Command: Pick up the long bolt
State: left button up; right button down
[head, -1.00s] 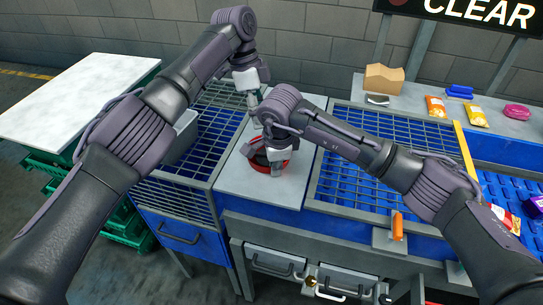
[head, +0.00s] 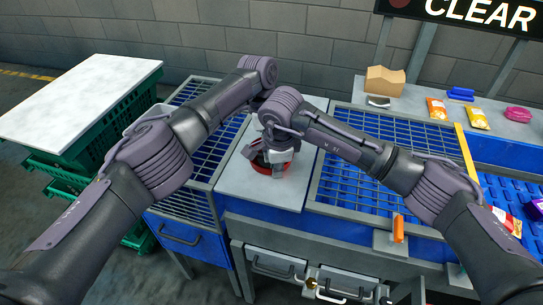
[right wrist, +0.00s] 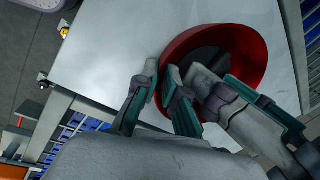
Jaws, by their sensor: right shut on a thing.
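A red bowl (head: 295,166) stands on the pale worktop plate (head: 240,184); the right wrist view shows its red rim (right wrist: 259,62) and dark inside. My right gripper (head: 277,160) is at the bowl. In the right wrist view its teal-padded fingers (right wrist: 161,82) are on either side of the bowl's near wall, shut on it. My left gripper (right wrist: 212,85) reaches into the bowl from the right side of that view; its fingertips are partly hidden, so its opening is unclear. In the head view it is mostly hidden behind my right arm. I cannot make out the long bolt.
Blue wire-mesh bays flank the plate, left (head: 222,146) and right (head: 360,150). A cardboard box (head: 385,82) and snack packets (head: 437,109) stand on the back shelf. A white table (head: 80,95) over green crates is at left. An orange item (head: 398,228) is at front right.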

pick_arm(q)
jog(key=shift+f, duration=0.45)
pick_arm(e)
jog(key=shift+f, duration=0.1)
pick_arm(q)
jog(key=shift+c, duration=0.3)
grip_shut()
pick_arm(e)
jog(key=c, duration=1.2)
grip_release()
jog(key=shift+s, duration=0.1)
pick_arm(q)
notch_tip(320, 180, up, 10)
